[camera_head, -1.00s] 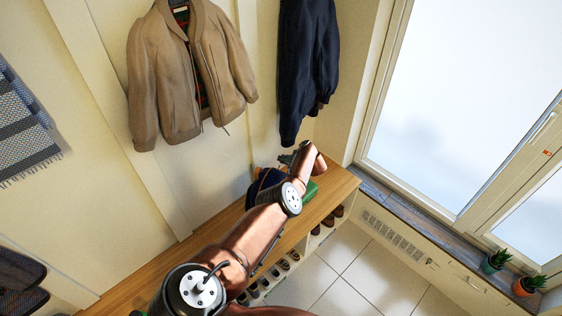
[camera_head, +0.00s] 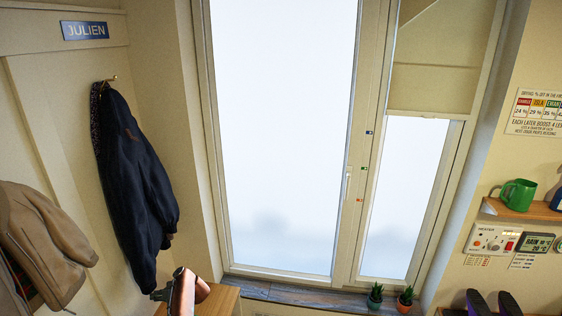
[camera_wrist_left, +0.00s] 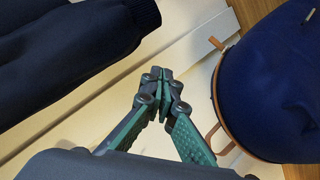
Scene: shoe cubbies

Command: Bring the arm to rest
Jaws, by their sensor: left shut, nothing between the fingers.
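My left gripper (camera_head: 158,294) shows in the head view as a small dark tip beside my copper arm, at the bottom edge below the hanging navy jacket (camera_head: 135,185). In the left wrist view its green fingers (camera_wrist_left: 160,75) are closed together with nothing between them. The navy jacket's sleeve (camera_wrist_left: 75,55) lies to the left of the fingers in that view. A rounded blue bag (camera_wrist_left: 265,85) with brown trim is to their right, apart from them. My right gripper is not in view.
The wooden bench (camera_head: 222,303) shows at the bottom. A tan jacket (camera_head: 45,240) hangs at left. Two potted plants (camera_head: 375,296) (camera_head: 406,300) stand on the window sill. A shelf at right holds a green mug (camera_head: 517,194). Space before the window looks clear.

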